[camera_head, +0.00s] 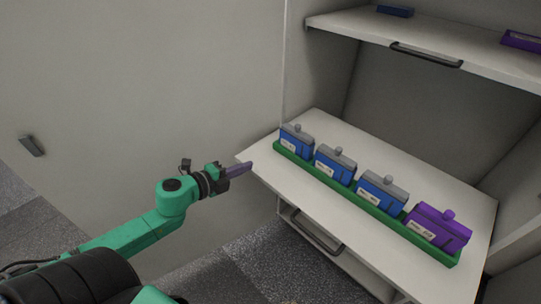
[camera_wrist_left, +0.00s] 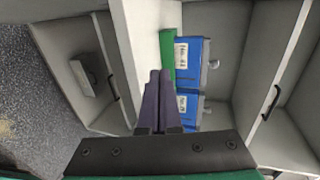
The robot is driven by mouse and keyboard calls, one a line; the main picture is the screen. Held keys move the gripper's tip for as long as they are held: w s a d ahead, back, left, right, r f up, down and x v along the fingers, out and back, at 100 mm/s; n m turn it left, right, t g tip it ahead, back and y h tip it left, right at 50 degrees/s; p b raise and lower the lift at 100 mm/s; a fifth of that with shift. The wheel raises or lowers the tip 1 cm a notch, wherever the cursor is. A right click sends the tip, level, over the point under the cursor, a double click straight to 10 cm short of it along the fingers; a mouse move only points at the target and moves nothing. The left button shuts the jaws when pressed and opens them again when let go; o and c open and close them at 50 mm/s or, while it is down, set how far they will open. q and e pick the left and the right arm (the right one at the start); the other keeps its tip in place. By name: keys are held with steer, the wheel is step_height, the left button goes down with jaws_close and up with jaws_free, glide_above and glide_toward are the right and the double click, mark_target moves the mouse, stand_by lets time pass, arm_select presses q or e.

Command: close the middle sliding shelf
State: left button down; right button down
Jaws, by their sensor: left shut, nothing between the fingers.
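The middle sliding shelf (camera_head: 330,208) is a white board pulled out of the cabinet. A green tray (camera_head: 330,183) stands on it with several battery cells in it, blue ones (camera_head: 334,165) and a purple one (camera_head: 438,228) at the right end. My left gripper (camera_head: 246,167) is shut and empty, with its fingertips close to the shelf's left front corner. In the left wrist view the shut fingers (camera_wrist_left: 159,76) overlap the shelf's white edge (camera_wrist_left: 133,45); I cannot tell whether they touch it. My right gripper is not in view.
An upper shelf (camera_head: 345,24) with a black handle (camera_head: 426,55) sits above, holding a blue cell (camera_head: 395,10) and a purple cell (camera_head: 520,40). A lower drawer with a handle (camera_head: 316,234) lies below. A pale wall (camera_head: 130,80) stands at left. Grey floor is open in front.

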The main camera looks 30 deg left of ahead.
mark_target(264, 165)
arm_select(q)
steer(key=x, duration=0.8)
steer(key=shift+d+r, duration=0.1)
steer(key=shift+r, duration=0.1)
steer(key=w, duration=0.1)
steer(key=w+d, duration=0.1)
steer(key=w, duration=0.1)
steer(key=shift+w+p, duration=0.15)
steer(key=shift+p, duration=0.15)
steer(key=shift+w+d+f, duration=0.1)
steer(key=shift+w+f, duration=0.05)
steer(key=shift+w, duration=0.1)
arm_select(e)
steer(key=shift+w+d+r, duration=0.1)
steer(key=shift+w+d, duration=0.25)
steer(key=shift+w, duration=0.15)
arm_select(q)
steer(key=shift+w, duration=0.15)
